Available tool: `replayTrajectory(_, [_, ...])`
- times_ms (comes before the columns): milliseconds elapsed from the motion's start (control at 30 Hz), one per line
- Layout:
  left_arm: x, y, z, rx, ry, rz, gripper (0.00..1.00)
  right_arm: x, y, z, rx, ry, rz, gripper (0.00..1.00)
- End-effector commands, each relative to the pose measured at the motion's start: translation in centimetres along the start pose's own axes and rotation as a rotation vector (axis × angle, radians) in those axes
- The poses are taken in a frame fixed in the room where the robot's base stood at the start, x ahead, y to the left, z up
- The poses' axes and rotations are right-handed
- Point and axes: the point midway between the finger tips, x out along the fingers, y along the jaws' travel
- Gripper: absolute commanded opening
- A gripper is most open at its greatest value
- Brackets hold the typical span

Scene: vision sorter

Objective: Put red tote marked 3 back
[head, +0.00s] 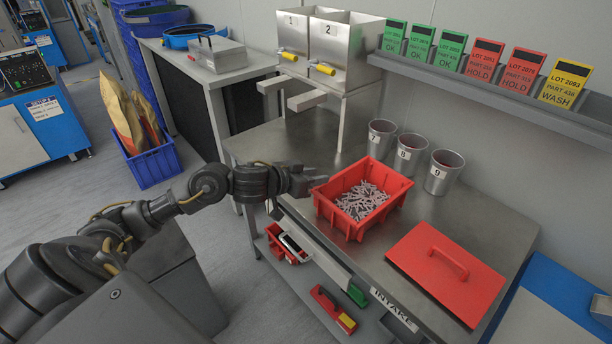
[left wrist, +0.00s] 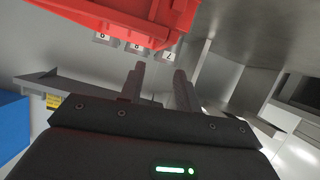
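A red tote (head: 338,213) filled with small grey metal parts sits on the steel table; no number is readable on its visible sides. My left gripper (head: 318,181) is just left of the tote's left wall, pointing toward it, and appears apart from it. In the left wrist view its two fingers (left wrist: 158,88) are spread with nothing between them, and the red tote (left wrist: 125,14) fills the upper part. My right gripper is not in view.
A red lid (head: 446,272) with a handle lies right of the tote. Cups 7 (head: 380,140), 8 (head: 408,155) and 9 (head: 442,174) stand behind it. Hoppers 1 and 2 (head: 328,42) stand at the back left. A lower shelf holds a small red bin (head: 273,240).

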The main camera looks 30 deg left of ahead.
Motion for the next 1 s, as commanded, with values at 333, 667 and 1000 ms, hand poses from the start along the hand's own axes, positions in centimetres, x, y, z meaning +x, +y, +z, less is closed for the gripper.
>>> replayTrajectory(333, [-3.3, 0.1, 0.0, 0.001, -0.001, 0.001, 0.33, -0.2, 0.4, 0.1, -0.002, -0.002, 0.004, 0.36])
replayTrajectory(667, [-3.3, 0.0, 0.0, 0.000, 0.000, 0.001, 0.33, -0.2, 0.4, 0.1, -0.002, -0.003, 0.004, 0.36])
replayTrajectory(1000, [-3.1, 0.2, -0.1, 0.001, 0.000, 0.004, 0.33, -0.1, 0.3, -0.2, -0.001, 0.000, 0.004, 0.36])
